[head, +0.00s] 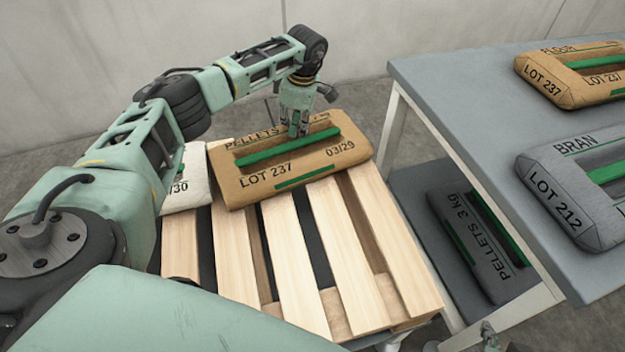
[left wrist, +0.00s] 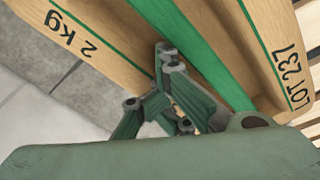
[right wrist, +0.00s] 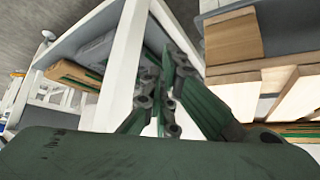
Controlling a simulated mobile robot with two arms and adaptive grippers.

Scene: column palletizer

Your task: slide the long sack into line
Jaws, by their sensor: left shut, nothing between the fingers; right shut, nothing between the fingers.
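The long brown PELLETS sack (head: 325,166), marked LOT 237, lies across the far end of the wooden pallet (head: 298,262). It sits slightly askew to the slats. A white sack (head: 188,185) lies at its left, partly hidden by my left arm. My left gripper (head: 296,132) is shut and empty, pointing down at the sack's far part. In the left wrist view, its fingers (left wrist: 168,60) overlap the brown sack (left wrist: 130,25) near a green stripe; I cannot tell if they touch. My right gripper (head: 488,338) is shut and empty, low at the head view's bottom edge.
A grey table (head: 470,130) at the right holds a brown FLOUR sack (head: 575,72) and a grey BRAN sack (head: 585,185). A dark PELLETS sack (head: 480,245) lies on its lower shelf. The pallet's near slats are bare. A wall stands behind.

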